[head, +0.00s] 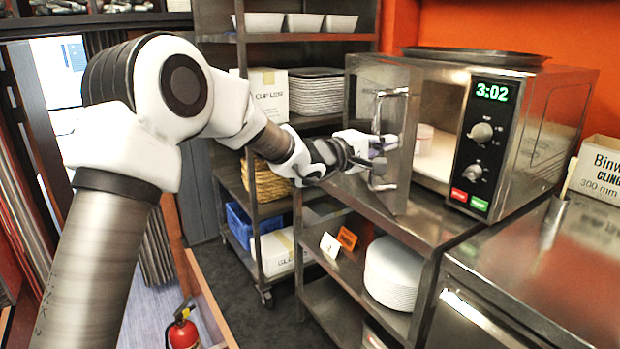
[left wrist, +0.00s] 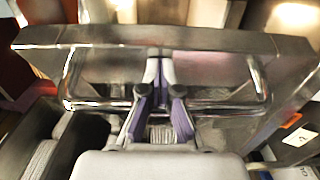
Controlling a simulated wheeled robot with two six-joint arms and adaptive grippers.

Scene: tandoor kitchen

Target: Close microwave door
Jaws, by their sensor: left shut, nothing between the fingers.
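The microwave (head: 500,130) stands on a steel shelf unit, its front facing left, with a green 3:02 display. Its door (head: 398,185) stands open, swung out to the left, and part of the cavity shows. The door carries a chrome bar handle (head: 377,112), which also spans the left wrist view (left wrist: 262,85). My left gripper (head: 384,144) is at the handle on the outer side of the door. In the left wrist view its fingers (left wrist: 159,62) are shut and empty and cross the handle bar. Whether they touch the handle or door is unclear.
A dark round tray (head: 475,57) lies on top. White plates (head: 393,270) are stacked below the door. A steel counter (head: 540,280) is at right. A fire extinguisher (head: 183,330) stands on the floor at lower left.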

